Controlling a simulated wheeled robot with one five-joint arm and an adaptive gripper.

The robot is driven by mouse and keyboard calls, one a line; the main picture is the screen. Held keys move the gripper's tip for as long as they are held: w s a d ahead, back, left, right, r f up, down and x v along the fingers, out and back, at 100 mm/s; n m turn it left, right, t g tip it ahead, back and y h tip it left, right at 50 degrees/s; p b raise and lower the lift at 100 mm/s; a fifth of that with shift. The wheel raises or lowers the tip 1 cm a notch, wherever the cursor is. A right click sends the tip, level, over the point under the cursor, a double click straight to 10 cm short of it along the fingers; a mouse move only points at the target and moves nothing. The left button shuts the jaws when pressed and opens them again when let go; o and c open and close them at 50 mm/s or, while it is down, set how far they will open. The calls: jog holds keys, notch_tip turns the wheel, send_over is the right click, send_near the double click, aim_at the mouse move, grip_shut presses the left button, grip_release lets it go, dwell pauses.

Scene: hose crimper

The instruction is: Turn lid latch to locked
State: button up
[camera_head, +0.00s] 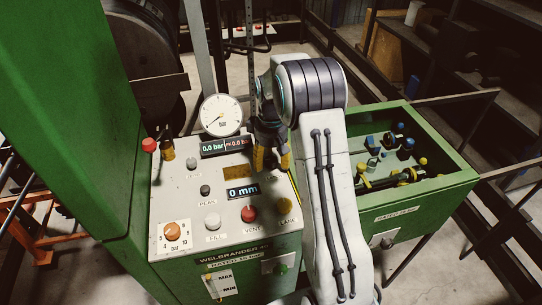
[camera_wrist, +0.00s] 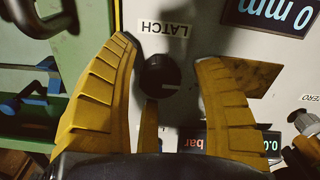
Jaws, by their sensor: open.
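A round black latch knob (camera_wrist: 160,76) shows in the wrist view on the pale panel, just beside an upside-down LATCH label (camera_wrist: 163,28). My gripper (camera_wrist: 166,60) is open, with one ribbed yellow finger on each side of the knob and a visible gap to each. A narrow yellow piece shows below the knob, partly overlapping its lower edge; I cannot tell what it belongs to. In the head view my gripper (camera_head: 271,162) points down over the upper right of the control panel (camera_head: 182,205) and hides the knob.
A round gauge (camera_head: 221,115) stands at the panel's back edge. A red knob (camera_head: 249,213), grey knobs and an orange dial (camera_head: 172,231) sit nearer the front. A green open box (camera_head: 463,179) with fittings is on the right. A tall green cabinet (camera_head: 75,110) rises left.

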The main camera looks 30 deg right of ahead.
aim_at(271, 159)
notch_tip(271, 159, up, 12)
dwell(0.6)
dwell(0.5)
